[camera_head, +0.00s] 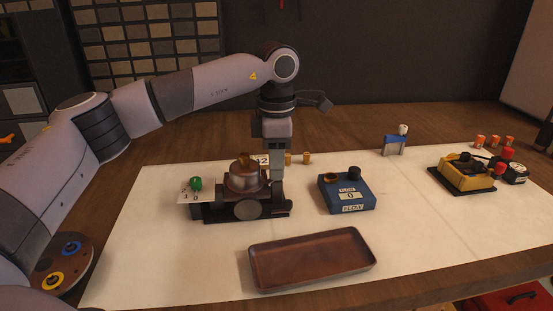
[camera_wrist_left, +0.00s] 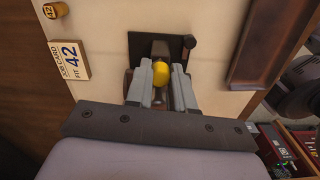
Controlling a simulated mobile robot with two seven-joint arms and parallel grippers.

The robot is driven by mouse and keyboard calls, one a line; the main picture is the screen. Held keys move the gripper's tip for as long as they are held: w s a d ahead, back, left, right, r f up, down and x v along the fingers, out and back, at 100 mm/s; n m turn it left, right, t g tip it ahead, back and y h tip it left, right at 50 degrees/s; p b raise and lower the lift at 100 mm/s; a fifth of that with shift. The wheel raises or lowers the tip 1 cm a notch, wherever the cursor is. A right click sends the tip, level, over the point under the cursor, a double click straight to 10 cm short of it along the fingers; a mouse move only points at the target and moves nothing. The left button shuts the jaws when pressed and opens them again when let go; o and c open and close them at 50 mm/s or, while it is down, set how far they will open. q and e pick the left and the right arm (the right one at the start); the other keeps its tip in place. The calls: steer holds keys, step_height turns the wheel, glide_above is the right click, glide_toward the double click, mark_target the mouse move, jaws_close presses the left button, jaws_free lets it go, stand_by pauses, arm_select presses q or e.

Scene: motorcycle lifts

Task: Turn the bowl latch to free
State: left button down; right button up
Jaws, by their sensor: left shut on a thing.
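A small metal bowl unit (camera_head: 243,181) with a brass top sits on a black base (camera_head: 222,210) on the white mat. My left gripper (camera_head: 276,178) points down at the right side of the bowl. In the left wrist view my left gripper (camera_wrist_left: 165,82) is shut on a yellow knob (camera_wrist_left: 161,74), apparently the bowl latch, with a finger on each side. The fingers hide most of the bowl and the latch's lower part. A black base plate (camera_wrist_left: 140,45) shows beyond them. My right gripper is in neither view.
A brown tray (camera_head: 312,262) lies in front. A blue FLOW box (camera_head: 347,195) stands to the right. A green knob (camera_head: 195,184) is left of the bowl. A job card (camera_wrist_left: 69,59) lies nearby. A yellow-black device (camera_head: 465,176) is far right. The mat's right front is clear.

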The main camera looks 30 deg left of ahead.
arm_select(q)
steer(key=n, duration=0.5)
steer(key=shift+r+n+p, duration=0.1)
steer(key=shift+n+p, duration=0.2)
steer(key=shift+p, duration=0.1)
steer(key=shift+n, duration=2.2)
steer(key=c, duration=1.3)
jaws_free()
steer(key=shift+o, duration=0.2)
step_height(320, 180, up, 7)
steer(key=shift+r, duration=0.1)
